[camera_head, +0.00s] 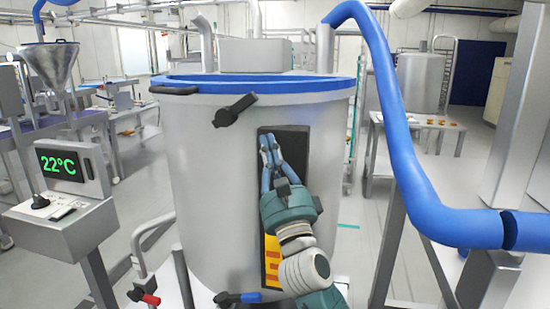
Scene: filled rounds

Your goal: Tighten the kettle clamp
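The kettle (210,200) is a large grey cylinder with a blue rim (290,83), standing upright in the middle of the view. A black clamp handle (235,110) sits on its front wall just below the rim, tilted up to the right. Another dark handle (174,90) lies at the rim's left side. My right gripper (269,143) is in front of a black panel (298,150) on the kettle, below and right of the clamp handle and apart from it. Its fingertips come together with nothing visible between them. My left gripper is not in view.
A control box (70,195) reading 22°C stands at the left. A thick blue pipe (395,110) curves down the right side. Floor shows right of the kettle.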

